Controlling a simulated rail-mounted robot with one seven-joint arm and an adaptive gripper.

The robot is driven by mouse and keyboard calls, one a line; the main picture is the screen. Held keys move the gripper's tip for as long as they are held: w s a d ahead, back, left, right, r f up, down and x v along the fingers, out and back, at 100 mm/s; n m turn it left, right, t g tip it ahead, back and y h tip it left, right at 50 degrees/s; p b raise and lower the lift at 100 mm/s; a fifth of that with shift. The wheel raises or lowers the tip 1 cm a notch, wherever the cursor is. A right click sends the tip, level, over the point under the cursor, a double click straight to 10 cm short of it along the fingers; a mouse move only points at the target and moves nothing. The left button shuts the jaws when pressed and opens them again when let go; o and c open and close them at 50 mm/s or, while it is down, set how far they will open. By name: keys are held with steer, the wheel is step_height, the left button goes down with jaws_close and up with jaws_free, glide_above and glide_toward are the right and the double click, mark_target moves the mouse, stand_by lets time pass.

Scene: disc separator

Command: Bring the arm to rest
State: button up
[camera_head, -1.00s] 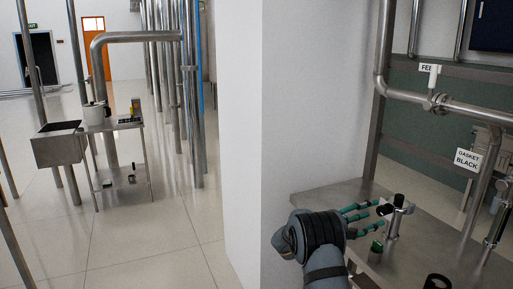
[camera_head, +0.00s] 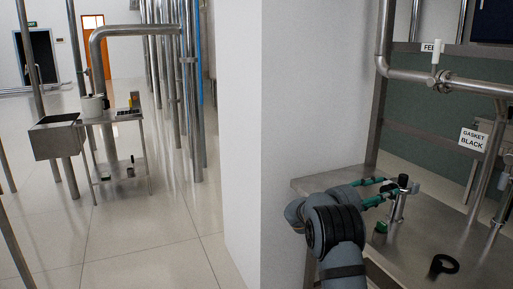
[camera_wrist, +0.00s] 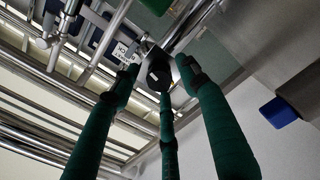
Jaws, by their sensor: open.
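My gripper (camera_head: 384,190) is at the right of the head view, over a metal bench (camera_head: 420,235). Its green fingers are spread, close to an upright metal fitting (camera_head: 399,205) with a black top. In the wrist view my gripper (camera_wrist: 158,80) has its fingers apart, with a round black end (camera_wrist: 158,75) showing between and beyond them. I cannot tell whether any finger touches the fitting. My grey arm comes up from the bottom of the head view, bent at a black-ribbed joint.
A black ring (camera_head: 444,264) and a small green part (camera_head: 381,227) lie on the bench. Pipes with a "GASKET BLACK" sign (camera_head: 473,139) stand behind it. A white wall (camera_head: 300,110) is left of the arm. A cart (camera_head: 120,120) stands far left on open floor.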

steer(key=m+p, duration=0.1)
steer(key=m, duration=0.4)
steer(key=shift+r, duration=0.15)
steer(key=m+p, duration=0.1)
steer(key=m, duration=0.3)
steer(key=shift+p, duration=0.35)
stand_by(1.1)
